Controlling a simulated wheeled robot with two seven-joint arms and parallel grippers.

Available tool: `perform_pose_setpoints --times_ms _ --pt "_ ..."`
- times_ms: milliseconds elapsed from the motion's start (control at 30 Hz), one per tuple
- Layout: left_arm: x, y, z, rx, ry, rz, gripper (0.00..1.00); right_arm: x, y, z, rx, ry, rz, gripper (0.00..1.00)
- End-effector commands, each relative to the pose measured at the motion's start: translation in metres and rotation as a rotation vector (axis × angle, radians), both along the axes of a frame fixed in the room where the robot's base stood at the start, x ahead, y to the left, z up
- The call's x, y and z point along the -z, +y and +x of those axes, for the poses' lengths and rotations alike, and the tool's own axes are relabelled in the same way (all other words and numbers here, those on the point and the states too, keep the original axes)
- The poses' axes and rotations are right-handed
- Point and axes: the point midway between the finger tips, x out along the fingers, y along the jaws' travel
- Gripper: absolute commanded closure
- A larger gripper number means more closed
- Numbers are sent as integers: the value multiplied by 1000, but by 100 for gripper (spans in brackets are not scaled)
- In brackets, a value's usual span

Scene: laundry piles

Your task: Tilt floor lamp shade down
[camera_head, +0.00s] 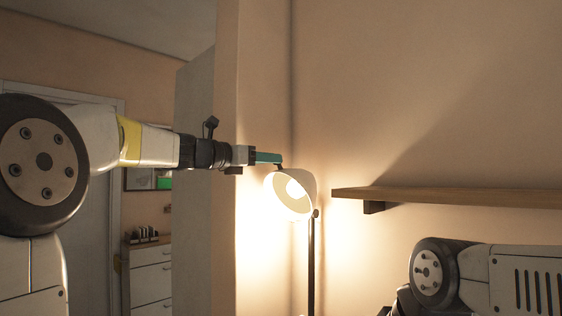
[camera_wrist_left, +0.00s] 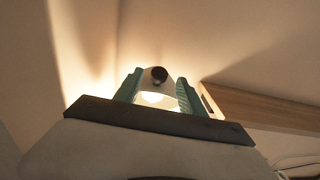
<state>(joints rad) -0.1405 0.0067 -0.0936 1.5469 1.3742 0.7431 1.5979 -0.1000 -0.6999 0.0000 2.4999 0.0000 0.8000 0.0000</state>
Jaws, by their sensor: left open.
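The floor lamp's white shade (camera_head: 307,184) is lit and tilted, its open side and glowing bulb (camera_head: 295,189) facing left and toward me. The thin dark lamp pole (camera_head: 311,262) stands below it, with a small joint at the shade's right edge. My left gripper (camera_head: 281,158) reaches in from the left, its teal fingers at the top of the shade. In the left wrist view the open fingers stand either side of the white shade (camera_wrist_left: 148,83) and its round dark end (camera_wrist_left: 159,73). I cannot tell whether they touch it. My right gripper is out of view.
A wooden wall shelf (camera_head: 450,196) juts out right of the lamp, and it shows in the left wrist view (camera_wrist_left: 265,110) right of the fingers. A wall edge (camera_head: 226,230) stands left of the lamp. A white drawer cabinet (camera_head: 151,280) stands farther back.

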Motion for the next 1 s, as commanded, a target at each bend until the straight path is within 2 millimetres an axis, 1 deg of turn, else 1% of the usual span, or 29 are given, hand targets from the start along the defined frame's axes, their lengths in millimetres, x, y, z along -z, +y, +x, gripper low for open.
perform_pose_setpoints --times_ms 133,400,500,633,900,967,1000 --pt "-2 -10 12 1 10 -23 52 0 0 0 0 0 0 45" --pt "-2 -41 41 2 9 -20 52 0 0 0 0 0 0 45" --pt "-2 -48 50 0 8 -18 52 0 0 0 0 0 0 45" --pt "-2 -54 55 0 7 -17 52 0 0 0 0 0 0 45" --pt "-2 -55 56 0 7 -17 52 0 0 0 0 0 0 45" --pt "-2 -55 56 -1 7 -17 64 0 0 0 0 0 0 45" --pt "-2 -55 56 -1 7 -17 72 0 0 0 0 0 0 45"
